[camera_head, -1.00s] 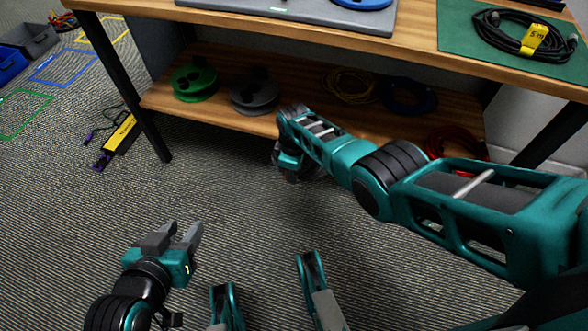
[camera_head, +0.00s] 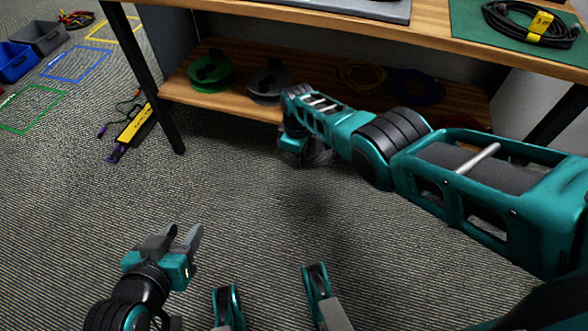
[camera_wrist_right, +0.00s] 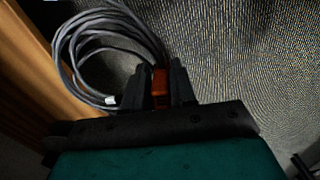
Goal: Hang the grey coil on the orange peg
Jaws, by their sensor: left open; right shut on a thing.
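The grey coil (camera_wrist_right: 82,30) shows in the right wrist view as several loops of grey cable. My right gripper (camera_wrist_right: 160,80) is shut on it at a small orange-red piece (camera_wrist_right: 160,88) between the fingers. In the head view my right gripper (camera_head: 305,155) is over the floor in front of the lower shelf, mostly hidden by its own wrist, and I cannot make out the coil there. My left gripper (camera_head: 180,240) is open and empty over the floor at lower left. The orange peg is not in view.
The workbench (camera_head: 300,22) has a lower shelf (camera_head: 235,105) with a green reel (camera_head: 210,72), a grey reel (camera_head: 268,80) and dim cable coils. A black coil (camera_head: 520,22) lies on the green mat (camera_head: 480,38). A power strip (camera_head: 135,125), taped floor squares and bins (camera_head: 40,38) are left.

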